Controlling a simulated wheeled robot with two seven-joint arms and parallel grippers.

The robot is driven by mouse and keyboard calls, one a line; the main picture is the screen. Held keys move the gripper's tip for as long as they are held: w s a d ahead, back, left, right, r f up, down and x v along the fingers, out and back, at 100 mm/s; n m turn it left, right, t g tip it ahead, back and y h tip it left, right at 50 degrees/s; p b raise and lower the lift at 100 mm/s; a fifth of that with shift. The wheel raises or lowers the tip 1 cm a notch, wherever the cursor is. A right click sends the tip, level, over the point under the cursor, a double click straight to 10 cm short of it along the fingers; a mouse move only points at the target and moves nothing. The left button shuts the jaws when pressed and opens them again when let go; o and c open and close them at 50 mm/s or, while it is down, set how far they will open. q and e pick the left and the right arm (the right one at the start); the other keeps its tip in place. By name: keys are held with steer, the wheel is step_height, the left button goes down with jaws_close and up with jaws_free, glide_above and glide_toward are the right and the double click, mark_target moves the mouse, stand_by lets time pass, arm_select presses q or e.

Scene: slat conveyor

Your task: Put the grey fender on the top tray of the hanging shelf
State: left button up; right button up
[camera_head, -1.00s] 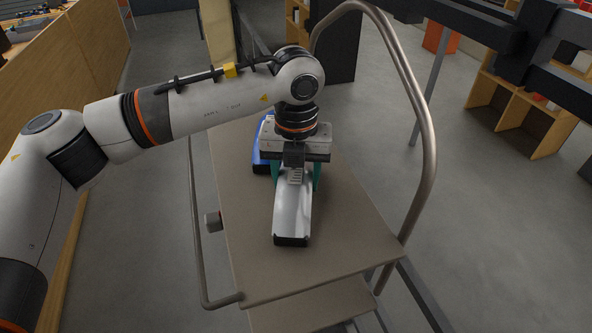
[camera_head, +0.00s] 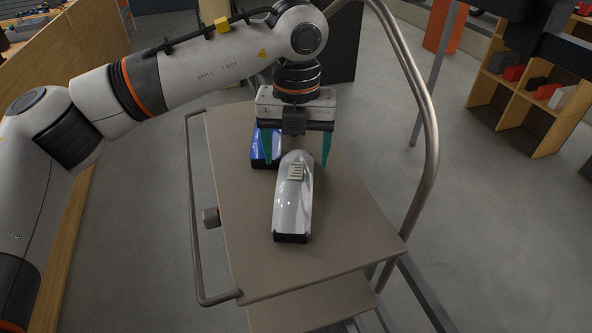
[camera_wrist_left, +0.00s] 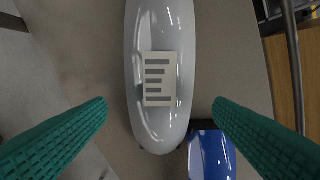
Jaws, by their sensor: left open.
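The grey fender (camera_head: 293,210) is a long, glossy, curved part with a pale striped label and a dark near end. It lies on the trolley top (camera_head: 350,255). My left gripper (camera_head: 297,164) is open, with green fingers apart above the far end of the grey fender. In the left wrist view the grey fender (camera_wrist_left: 160,120) runs between the two fingers, with a gap on either side. My right gripper is not in view. I cannot make out the hanging shelf with certainty.
A blue part (camera_head: 262,152) lies behind the grey fender, near the left finger; it also shows in the wrist view (camera_wrist_left: 212,158). A bent metal handle (camera_head: 425,150) rises along the trolley's right side. A wooden shelf unit (camera_head: 510,105) stands at right. Dark frame parts (camera_head: 535,45) hang at upper right.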

mark_target(296, 164)
arm_select(q)
step_height(296, 164, up, 8)
steer(key=b, duration=0.1)
steer(key=shift+f, duration=0.25)
